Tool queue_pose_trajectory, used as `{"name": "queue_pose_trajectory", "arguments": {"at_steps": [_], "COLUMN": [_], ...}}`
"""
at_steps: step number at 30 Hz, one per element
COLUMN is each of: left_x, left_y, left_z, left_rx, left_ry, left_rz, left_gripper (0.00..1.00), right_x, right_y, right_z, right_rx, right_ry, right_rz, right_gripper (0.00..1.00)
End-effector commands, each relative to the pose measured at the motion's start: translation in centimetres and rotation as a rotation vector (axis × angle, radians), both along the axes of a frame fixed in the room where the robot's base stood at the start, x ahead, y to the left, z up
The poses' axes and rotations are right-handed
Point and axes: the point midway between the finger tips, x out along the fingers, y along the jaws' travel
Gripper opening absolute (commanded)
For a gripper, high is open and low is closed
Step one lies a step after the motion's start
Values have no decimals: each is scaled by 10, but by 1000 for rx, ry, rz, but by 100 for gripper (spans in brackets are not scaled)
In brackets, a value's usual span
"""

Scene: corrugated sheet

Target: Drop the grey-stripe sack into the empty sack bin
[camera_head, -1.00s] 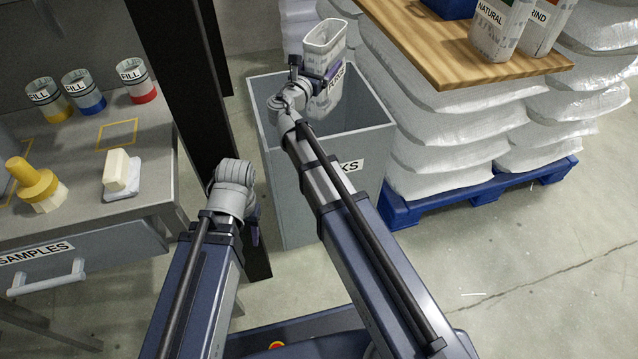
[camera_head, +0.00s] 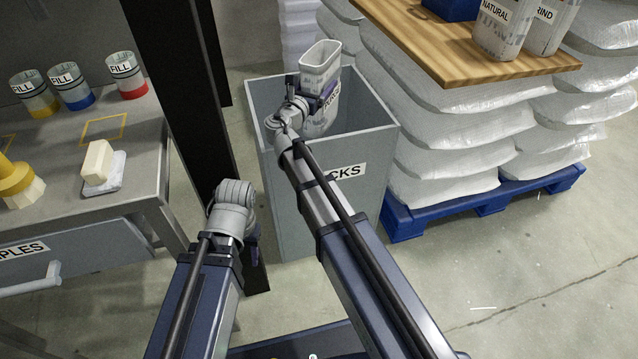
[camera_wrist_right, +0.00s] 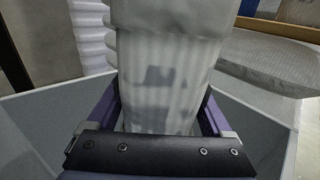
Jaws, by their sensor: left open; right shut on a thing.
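The sack (camera_head: 320,70) is pale, with an open-looking top and a dark label partly hidden. My right gripper (camera_head: 322,94) is shut on it and holds it upright over the mouth of the grey bin (camera_head: 300,205). The sack's lower part overlaps the opening in the picture; its depth is hard to tell. In the right wrist view the sack (camera_wrist_right: 168,80) fills the middle between purple fingers, with the bin wall (camera_wrist_right: 30,125) beside it. My left gripper (camera_head: 252,238) is open and empty, hanging in front of the bin's left side.
A dark post (camera_head: 180,90) stands left of the bin. A bench (camera_head: 140,180) holds several cups and a block. On the right, a wooden board (camera_head: 470,65) carries more sacks (camera_head: 498,28) above stacked white bags on a blue pallet (camera_head: 410,220).

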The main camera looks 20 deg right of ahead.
Motion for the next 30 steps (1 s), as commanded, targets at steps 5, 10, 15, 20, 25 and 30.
{"name": "queue_pose_trajectory", "arguments": {"at_steps": [5,10,15,20,25,30], "left_x": [0,0,0,0,0,0], "left_y": [0,0,0,0,0,0], "left_z": [-22,-23,-22,-22,-22,-22], "left_rx": [0,0,0,0,0,0], "left_ry": [0,-1,-1,-1,-1,-1], "left_rz": [4,6,5,5,5,5], "left_gripper": [50,50,50,50,50,50], "right_x": [0,0,0,0,0,-10], "right_y": [0,0,0,0,0,8], "right_z": [-22,-23,-22,-22,-22,-22], "right_rx": [0,0,0,0,0,0], "right_ry": [0,0,0,0,0,0], "right_rz": [0,0,0,0,0,2], "right_gripper": [0,0,86,100,100,100]}}
